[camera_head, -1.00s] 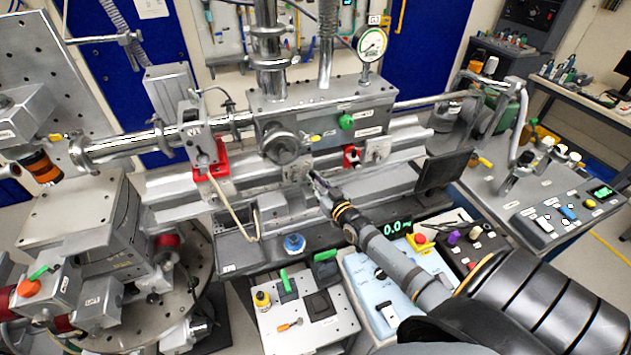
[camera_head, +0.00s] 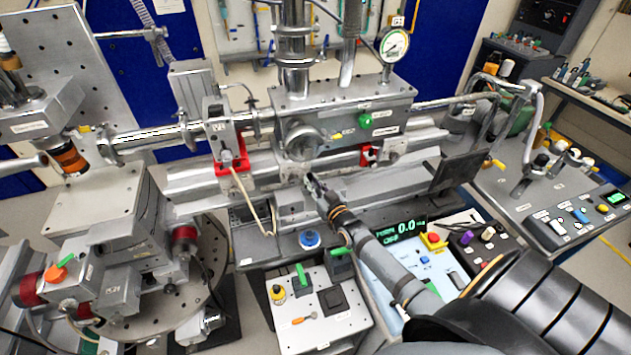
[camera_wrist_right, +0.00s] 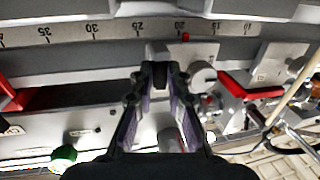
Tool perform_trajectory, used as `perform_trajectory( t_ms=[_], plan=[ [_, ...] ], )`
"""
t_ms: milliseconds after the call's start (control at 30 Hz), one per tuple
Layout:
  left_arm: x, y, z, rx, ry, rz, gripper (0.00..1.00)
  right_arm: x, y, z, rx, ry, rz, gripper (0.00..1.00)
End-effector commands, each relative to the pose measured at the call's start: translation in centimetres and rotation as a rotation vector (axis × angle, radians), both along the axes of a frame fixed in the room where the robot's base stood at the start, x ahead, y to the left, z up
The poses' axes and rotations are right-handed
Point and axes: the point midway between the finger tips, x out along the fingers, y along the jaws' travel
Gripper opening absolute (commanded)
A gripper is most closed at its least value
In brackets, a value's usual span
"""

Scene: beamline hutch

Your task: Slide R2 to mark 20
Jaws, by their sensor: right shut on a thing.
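My right gripper (camera_head: 312,183) reaches in from the lower right to the front of the long metal rail. In the right wrist view its fingers (camera_wrist_right: 160,75) are closed together at a small grey rider plate (camera_wrist_right: 185,58), which I take to be R2; its label is not readable. The part between the fingertips is mostly hidden. In the head view the rider (camera_head: 292,200) is partly hidden by the gripper. My left gripper is not in view.
On the rail, a rider with a red base (camera_head: 230,180) stands left of my gripper and a red clamp (camera_head: 368,155) right of it. A green knob (camera_head: 365,121) is above. A control panel (camera_head: 420,262) lies below my forearm; its display shows 0.0.

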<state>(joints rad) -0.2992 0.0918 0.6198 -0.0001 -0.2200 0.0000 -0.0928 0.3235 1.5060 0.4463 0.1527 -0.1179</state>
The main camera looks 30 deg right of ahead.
Motion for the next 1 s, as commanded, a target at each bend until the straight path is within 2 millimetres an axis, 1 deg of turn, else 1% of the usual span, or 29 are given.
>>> perform_trajectory(
  t_ms=[67, 100, 133, 333, 467, 533, 633, 800, 900, 1000],
  plan=[
    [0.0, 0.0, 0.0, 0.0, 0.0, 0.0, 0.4, 0.0, -0.1, 0.0, -0.002, -0.001, 0.0, 0.0],
    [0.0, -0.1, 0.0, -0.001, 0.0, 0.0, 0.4, 0.0, -0.1, 0.0, -0.002, -0.002, 0.0, 0.21],
    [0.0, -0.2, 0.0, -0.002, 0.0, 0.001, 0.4, 0.0, -0.1, 0.0, -0.002, -0.002, 0.0, 0.25],
    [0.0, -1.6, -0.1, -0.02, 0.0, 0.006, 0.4, 0.0, -0.1, 0.1, -0.001, -0.002, 0.0, 0.25],
    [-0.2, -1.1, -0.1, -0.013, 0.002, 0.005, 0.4, -0.3, -0.1, 0.0, -0.001, -0.002, 0.0, 0.25],
    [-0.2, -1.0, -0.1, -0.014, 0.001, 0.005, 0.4, -0.9, -0.1, 0.0, -0.001, -0.002, 0.0, 0.25],
    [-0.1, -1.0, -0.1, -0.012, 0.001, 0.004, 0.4, -2.6, 0.0, -0.1, -0.001, 0.001, 0.001, 0.25],
    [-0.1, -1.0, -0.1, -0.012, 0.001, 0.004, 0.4, -7.1, 0.2, -0.1, -0.002, 0.003, 0.002, 0.25],
    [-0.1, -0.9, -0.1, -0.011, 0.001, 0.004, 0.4, -9.2, 0.2, -0.1, -0.002, 0.002, 0.002, 0.25],
    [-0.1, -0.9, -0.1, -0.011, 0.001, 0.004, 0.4, -10.8, 0.3, -0.1, -0.002, 0.001, 0.001, 0.25]
  ],
)
